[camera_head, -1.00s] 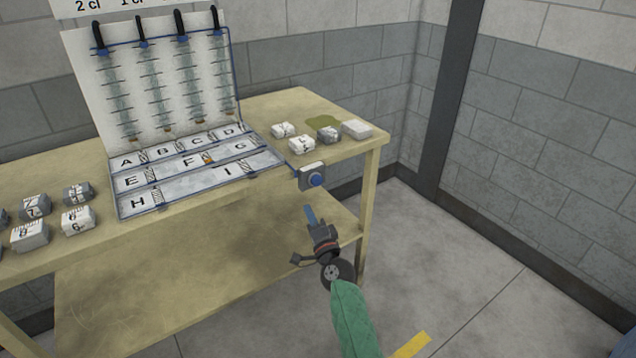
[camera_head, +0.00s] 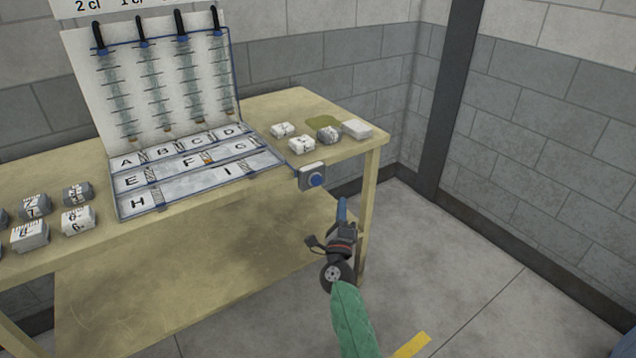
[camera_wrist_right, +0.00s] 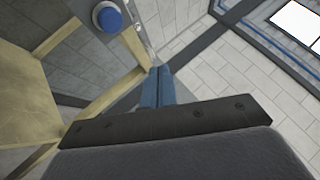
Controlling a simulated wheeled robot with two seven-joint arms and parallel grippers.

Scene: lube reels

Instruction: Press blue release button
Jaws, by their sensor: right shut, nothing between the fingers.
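The blue release button (camera_head: 316,180) sits on a small grey box (camera_head: 309,170) at the front edge of the table, joined to the lettered board. In the right wrist view the blue button (camera_wrist_right: 109,18) is at the top, left of the fingers. My right gripper (camera_head: 341,204) is shut and empty, with its blue fingertips pointing up, below and to the right of the button and apart from it. Its shut blue fingers also show in the right wrist view (camera_wrist_right: 158,84). My left gripper is not in view.
The lettered board (camera_head: 190,170) and its upright panel (camera_head: 150,80) stand on the wooden table (camera_head: 270,112). White and grey labelled blocks lie left and right of the board. A yellow-green patch (camera_head: 322,122) is at the back right. Floor right of the table is clear.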

